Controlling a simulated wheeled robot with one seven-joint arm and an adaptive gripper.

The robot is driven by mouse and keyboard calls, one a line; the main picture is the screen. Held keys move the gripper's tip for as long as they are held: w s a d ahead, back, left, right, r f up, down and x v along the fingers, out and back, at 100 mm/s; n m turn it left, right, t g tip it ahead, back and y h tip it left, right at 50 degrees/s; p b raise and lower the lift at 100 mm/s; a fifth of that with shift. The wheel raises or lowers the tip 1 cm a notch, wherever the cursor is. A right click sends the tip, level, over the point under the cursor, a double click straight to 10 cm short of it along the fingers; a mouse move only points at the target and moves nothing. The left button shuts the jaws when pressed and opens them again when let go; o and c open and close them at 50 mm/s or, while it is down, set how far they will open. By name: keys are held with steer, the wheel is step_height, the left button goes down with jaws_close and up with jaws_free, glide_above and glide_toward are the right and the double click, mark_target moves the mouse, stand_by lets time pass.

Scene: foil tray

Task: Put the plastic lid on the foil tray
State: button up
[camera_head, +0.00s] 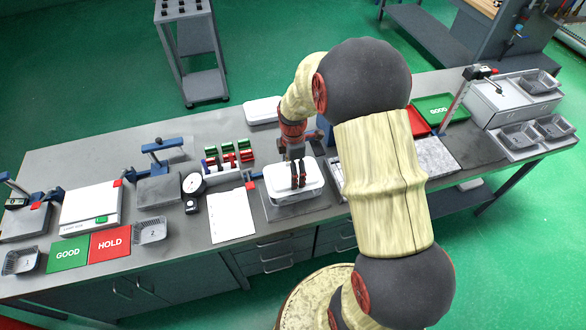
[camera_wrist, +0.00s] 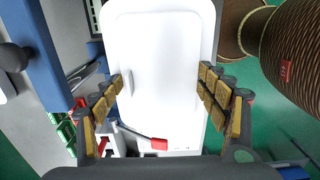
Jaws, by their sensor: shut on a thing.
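A white rounded rectangle that looks like the plastic lid (camera_wrist: 162,60) fills the middle of the wrist view. My gripper (camera_wrist: 162,80) has its padded fingers at its left and right sides, apart from each other and shut on it; the exact contact is partly hidden. In the head view my gripper (camera_head: 298,174) points down over the white, rim-edged tray shape (camera_head: 312,198) on a dark grey plate. The lid and foil tray are hard to tell apart there, and I cannot tell whether they touch.
Another white rounded box or lid (camera_head: 262,110) lies at the table's back edge. A white paper sheet (camera_head: 232,215) and a dial gauge (camera_head: 193,184) are left of the tray. Red and green bins (camera_head: 229,156) stand behind. A grey stone slab (camera_head: 434,155) lies to the right.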

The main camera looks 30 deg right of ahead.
steer(key=shift+f+b, duration=1.25)
steer(key=shift+f, duration=1.25)
steer(key=o, duration=0.9)
steer(key=shift+r, duration=0.1)
step_height(320, 180, up, 12)
steer(key=shift+f, duration=0.1)
